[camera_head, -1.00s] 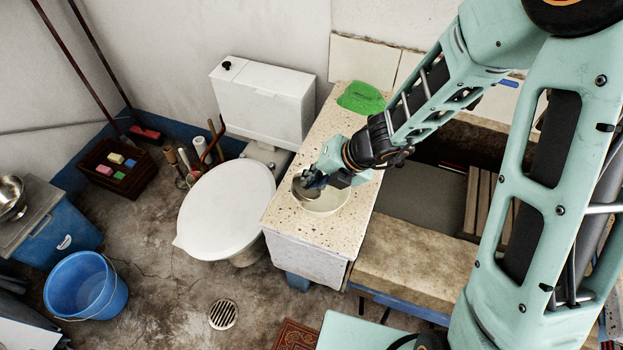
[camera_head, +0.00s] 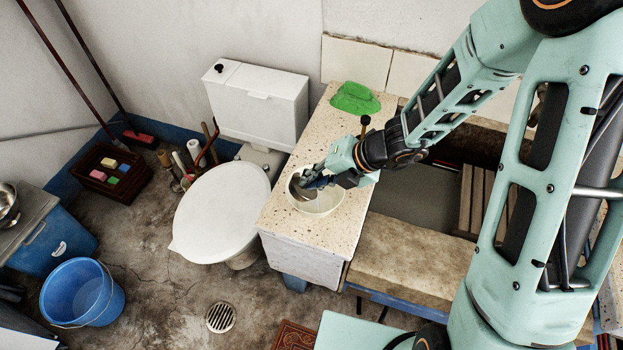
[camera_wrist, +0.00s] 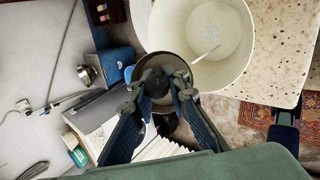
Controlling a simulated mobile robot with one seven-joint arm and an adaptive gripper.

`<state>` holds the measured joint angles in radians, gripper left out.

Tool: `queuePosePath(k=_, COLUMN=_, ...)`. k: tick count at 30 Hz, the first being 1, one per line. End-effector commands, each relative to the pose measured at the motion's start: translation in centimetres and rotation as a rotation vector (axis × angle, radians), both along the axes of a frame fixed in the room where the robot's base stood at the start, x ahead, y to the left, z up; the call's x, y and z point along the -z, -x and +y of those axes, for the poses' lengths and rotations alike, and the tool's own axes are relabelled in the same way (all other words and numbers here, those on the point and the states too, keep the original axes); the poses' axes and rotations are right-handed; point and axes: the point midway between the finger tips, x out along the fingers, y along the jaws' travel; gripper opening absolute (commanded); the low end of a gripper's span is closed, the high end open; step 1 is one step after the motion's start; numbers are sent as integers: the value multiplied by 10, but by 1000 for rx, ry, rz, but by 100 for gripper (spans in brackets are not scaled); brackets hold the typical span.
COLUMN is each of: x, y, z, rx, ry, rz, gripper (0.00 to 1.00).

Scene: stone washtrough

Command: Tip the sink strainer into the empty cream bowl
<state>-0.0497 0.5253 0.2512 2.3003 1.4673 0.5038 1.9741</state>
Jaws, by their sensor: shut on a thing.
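The cream bowl (camera_head: 325,206) stands on the speckled stone counter, and it also shows in the wrist view (camera_wrist: 243,62). A pale streak and a faint whitish patch show inside it. My gripper (camera_head: 318,181) is at the bowl's back-left rim, shut on the sink strainer (camera_head: 296,186). The strainer is a small round metal cup, held tilted at the rim. In the wrist view, the strainer (camera_wrist: 178,64) lies between my fingertips (camera_wrist: 157,88) and overlaps the bowl's edge. I cannot tell whether they touch or what the strainer holds.
A green cloth (camera_head: 355,98) lies at the back of the counter (camera_head: 285,218). The white toilet (camera_head: 220,212) is left of the counter. A blue bucket (camera_head: 82,292) stands on the floor. The trough basin (camera_head: 415,205) with a wooden slatted board (camera_head: 478,200) is to the right.

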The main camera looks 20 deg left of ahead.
Motion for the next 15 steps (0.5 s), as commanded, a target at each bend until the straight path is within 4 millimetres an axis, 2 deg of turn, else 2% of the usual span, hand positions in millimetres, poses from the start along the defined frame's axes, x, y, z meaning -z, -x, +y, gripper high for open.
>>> queuePosePath(k=15, x=-2, y=-6, z=-12, rx=1, ry=-154, rz=85, gripper=0)
